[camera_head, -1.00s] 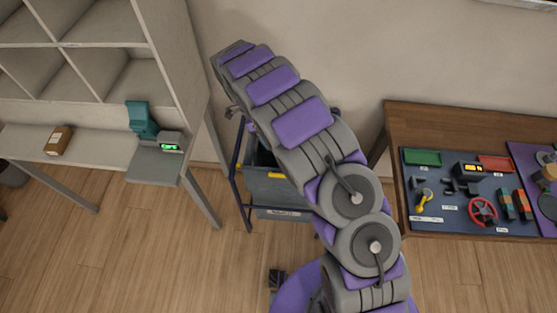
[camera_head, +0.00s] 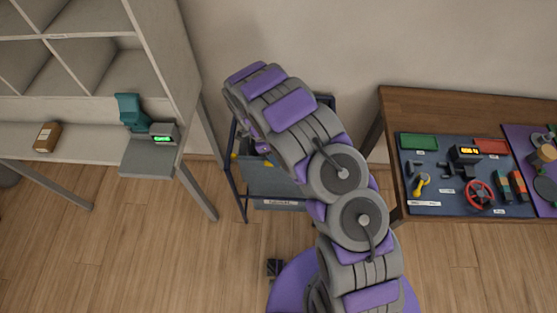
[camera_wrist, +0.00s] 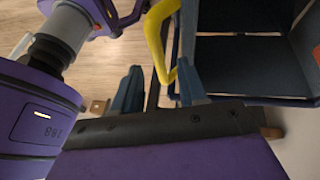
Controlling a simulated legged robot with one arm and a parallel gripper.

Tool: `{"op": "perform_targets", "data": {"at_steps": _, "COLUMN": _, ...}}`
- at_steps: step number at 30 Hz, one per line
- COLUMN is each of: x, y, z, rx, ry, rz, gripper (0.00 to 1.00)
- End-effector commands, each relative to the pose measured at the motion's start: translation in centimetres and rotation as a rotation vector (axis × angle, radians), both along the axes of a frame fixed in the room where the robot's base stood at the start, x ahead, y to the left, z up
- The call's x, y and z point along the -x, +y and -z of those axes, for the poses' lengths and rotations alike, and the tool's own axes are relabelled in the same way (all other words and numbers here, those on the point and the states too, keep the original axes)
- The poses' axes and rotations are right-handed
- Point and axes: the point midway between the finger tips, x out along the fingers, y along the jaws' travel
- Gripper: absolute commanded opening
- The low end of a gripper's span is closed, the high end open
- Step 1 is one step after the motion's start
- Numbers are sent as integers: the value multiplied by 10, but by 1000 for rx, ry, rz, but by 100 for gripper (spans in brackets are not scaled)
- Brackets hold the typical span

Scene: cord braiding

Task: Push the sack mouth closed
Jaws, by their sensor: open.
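A grey-blue sack or bin (camera_head: 275,182) hangs in a dark-framed cart behind my arm in the head view. My arm hides most of its top, so I cannot tell how far its mouth is open. In the wrist view a dark blue open-topped compartment (camera_wrist: 240,65), probably the same thing, shows at the upper right. My gripper (camera_wrist: 160,88) is open in the wrist view, its two blue-grey fingertips apart. A bent yellow bar (camera_wrist: 157,45) reaches down between and past the fingertips; I cannot tell whether it touches them. The gripper is hidden in the head view.
A grey shelf unit (camera_head: 70,70) stands left, with a brown box (camera_head: 47,137) and a teal device with a green display (camera_head: 163,138). A wooden table (camera_head: 440,110) with a tool panel (camera_head: 440,185) stands right. Wooden floor lies open left of the cart.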

Motion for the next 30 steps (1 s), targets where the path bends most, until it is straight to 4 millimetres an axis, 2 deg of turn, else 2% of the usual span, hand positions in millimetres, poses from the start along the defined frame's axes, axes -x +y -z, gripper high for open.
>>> {"op": "perform_targets", "data": {"at_steps": 6, "x": 4, "y": -11, "z": 21, "rx": -2, "ry": 0, "rz": 0, "gripper": 42}}
{"op": "perform_targets", "data": {"at_steps": 17, "x": 5, "y": -11, "z": 25, "rx": 0, "ry": 0, "rz": 1, "gripper": 42}}
{"op": "perform_targets", "data": {"at_steps": 30, "x": 5, "y": -12, "z": 25, "rx": -1, "ry": 0, "rz": 0, "gripper": 1}}
